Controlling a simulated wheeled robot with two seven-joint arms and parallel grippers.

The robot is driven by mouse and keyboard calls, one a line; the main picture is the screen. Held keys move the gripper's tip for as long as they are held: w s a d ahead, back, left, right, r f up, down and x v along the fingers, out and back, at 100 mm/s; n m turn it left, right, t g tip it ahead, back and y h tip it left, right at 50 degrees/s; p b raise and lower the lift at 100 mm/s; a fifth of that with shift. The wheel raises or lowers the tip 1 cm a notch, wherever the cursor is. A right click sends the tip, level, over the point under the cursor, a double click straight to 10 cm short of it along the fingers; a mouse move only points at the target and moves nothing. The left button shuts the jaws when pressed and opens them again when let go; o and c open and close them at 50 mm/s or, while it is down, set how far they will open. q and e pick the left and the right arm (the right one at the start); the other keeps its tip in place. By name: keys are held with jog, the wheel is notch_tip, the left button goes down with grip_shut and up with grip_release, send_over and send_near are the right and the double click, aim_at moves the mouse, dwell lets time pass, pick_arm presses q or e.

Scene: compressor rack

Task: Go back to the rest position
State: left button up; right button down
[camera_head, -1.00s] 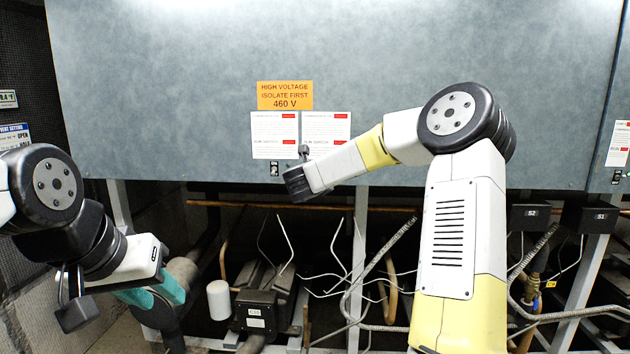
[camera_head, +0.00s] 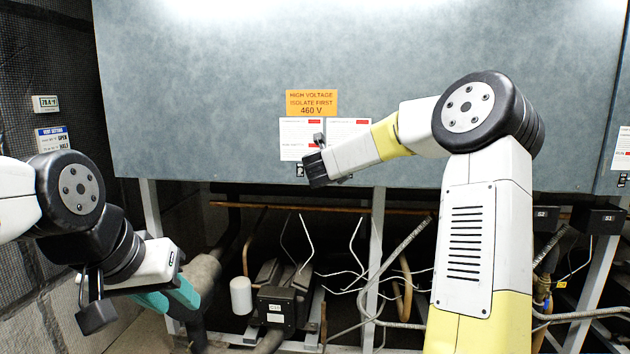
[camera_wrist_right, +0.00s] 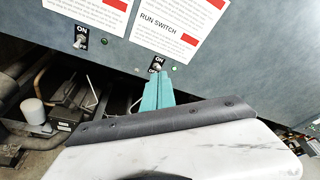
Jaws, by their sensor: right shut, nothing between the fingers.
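My left gripper (camera_head: 170,297) has teal fingers and hangs at the lower left in the head view, before pipes; the gap between its fingers is not clear. My right arm (camera_head: 405,133) reaches left across the front of the grey cabinet, and its black end is near the white labels. Its fingers are hidden in the head view. In the right wrist view my right gripper (camera_wrist_right: 158,86) is shut and empty, its teal fingertips just below a toggle switch (camera_wrist_right: 157,64). I cannot tell whether they touch it.
The grey cabinet (camera_head: 220,110) has an orange high-voltage sign (camera_head: 312,103). A second toggle switch (camera_wrist_right: 80,40) is left of the first. Below are a white cylinder (camera_head: 241,296), a black box (camera_head: 277,308) and copper pipes. A thermostat display (camera_head: 46,104) hangs at left.

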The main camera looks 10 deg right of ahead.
jog(key=s+a+r+n+t+y, duration=0.1)
jog(key=s+a+r+n+y, duration=0.2)
jog(key=a+n, duration=0.25)
jog(key=s+a+r+n+t+y, duration=0.1)
jog(key=s+a+r+n+y, duration=0.15)
jog(key=a+n, duration=0.3)
jog(key=s+a+f+n+g+y, duration=0.15)
jog(key=s+a+n+y, duration=0.25)
jog(key=s+n, duration=0.45)
jog(key=s+d+f+n+g, duration=0.2)
jog(key=s+f+n, duration=0.2)
jog(key=s, duration=0.6)
jog(key=s+d+f+n+g, duration=0.2)
jog(key=s+f+n+g, duration=0.1)
jog(key=s, duration=0.7)
jog(key=s+d+f+n+g, duration=0.3)
jog(key=s+f+n, duration=0.3)
jog(key=s, duration=0.4)
jog(key=shift+n+h, duration=0.35)
jog(key=shift+n, duration=0.3)
jog(key=shift+s+d+g, duration=0.1)
jog(key=shift+d+g, duration=0.1)
jog(key=shift+g, duration=0.05)
